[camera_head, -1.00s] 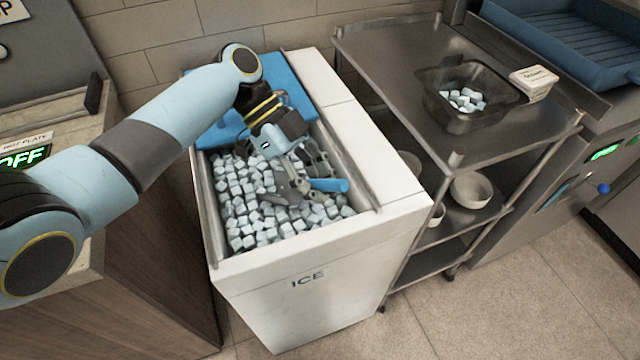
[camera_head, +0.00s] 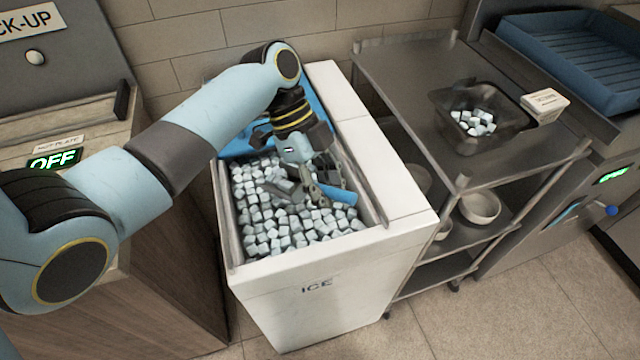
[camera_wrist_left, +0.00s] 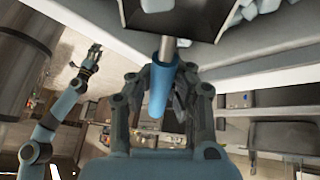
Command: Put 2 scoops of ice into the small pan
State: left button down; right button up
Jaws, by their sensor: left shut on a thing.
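My left gripper (camera_head: 322,178) is shut on the blue handle of the scoop (camera_head: 342,196), over the ice bin (camera_head: 228,215). The scoop's grey metal part is partly hidden by the fingers, low over the ice cubes (camera_head: 290,226). In the left wrist view the blue handle (camera_wrist_left: 158,92) sits between the fingers, and pale ice shows in the scoop at the top edge. The small dark pan (camera_head: 467,142) stands on the metal cart, with several ice cubes (camera_head: 473,122) in it. My right gripper (camera_wrist_left: 91,62) shows small in the left wrist view; its jaws are unclear.
The cart (camera_head: 405,75) stands right of the bin, with bowls (camera_head: 480,207) on its lower shelf. A small labelled container (camera_head: 545,104) sits next to the pan. A blue tray (camera_head: 575,60) is at the back right. The bin's white rim (camera_head: 385,170) lies between scoop and cart.

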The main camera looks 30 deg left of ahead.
aim_at(337, 192)
pick_arm(q)
jog(key=d+r+p, duration=0.1)
jog(key=r+p, duration=0.1)
jog(key=shift+d+r+y+p, duration=0.3)
jog(key=shift+d+r+p, duration=0.05)
jog(key=shift+d+r+y+p, duration=0.5)
jog(key=shift+d+p, duration=0.35)
jog(key=shift+p, duration=0.2)
